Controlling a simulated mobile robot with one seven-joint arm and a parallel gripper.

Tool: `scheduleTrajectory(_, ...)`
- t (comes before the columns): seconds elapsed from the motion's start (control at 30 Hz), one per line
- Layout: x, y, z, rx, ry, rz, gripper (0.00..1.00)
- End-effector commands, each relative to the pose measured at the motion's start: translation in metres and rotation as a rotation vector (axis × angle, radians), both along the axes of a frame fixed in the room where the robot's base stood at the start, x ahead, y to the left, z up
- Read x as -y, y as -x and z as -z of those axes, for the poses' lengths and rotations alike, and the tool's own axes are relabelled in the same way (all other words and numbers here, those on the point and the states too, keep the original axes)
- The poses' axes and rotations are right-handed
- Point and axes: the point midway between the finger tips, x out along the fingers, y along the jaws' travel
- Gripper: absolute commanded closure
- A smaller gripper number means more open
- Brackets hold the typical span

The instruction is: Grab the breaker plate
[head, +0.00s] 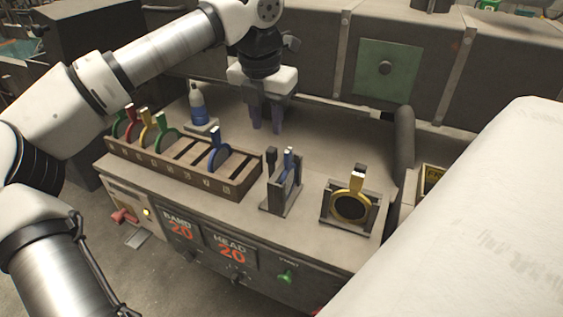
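A round dark disc with a yellow ring and an upright tab (351,206) stands in a small dark holder at the right front of the bench; it looks like the breaker plate, though no label confirms this. My gripper (267,124) points down above the middle of the bench, behind the slotted rack and to the left of the disc. Its two fingers are apart, with nothing visible between them. The gripper is well away from the disc and touches nothing that I can see.
A wooden slotted rack (232,188) holds several coloured rings at the left front. A dark upright stand with a blue-tipped piece (283,180) is between rack and disc. A spray bottle (197,106) stands behind the rack. A thick pipe (404,150) rises at right.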

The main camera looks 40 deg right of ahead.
Motion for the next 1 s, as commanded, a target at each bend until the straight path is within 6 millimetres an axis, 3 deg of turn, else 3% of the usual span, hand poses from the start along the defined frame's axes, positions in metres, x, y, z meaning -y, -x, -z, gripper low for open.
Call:
scheduleTrajectory(0.1, 0.002, 0.0, 0.02, -0.002, 0.0, 0.001, 0.71)
scheduleTrajectory(0.37, 0.005, 0.0, 0.039, -0.002, 0.001, 0.003, 0.71)
scheduleTrajectory(0.63, 0.01, -0.001, 0.077, -0.004, 0.003, 0.003, 0.71)
scheduleTrajectory(0.93, 0.011, -0.001, 0.085, -0.002, 0.003, 0.002, 0.71)
scheduleTrajectory(1.0, 0.011, -0.001, 0.085, -0.002, 0.003, 0.002, 0.77)
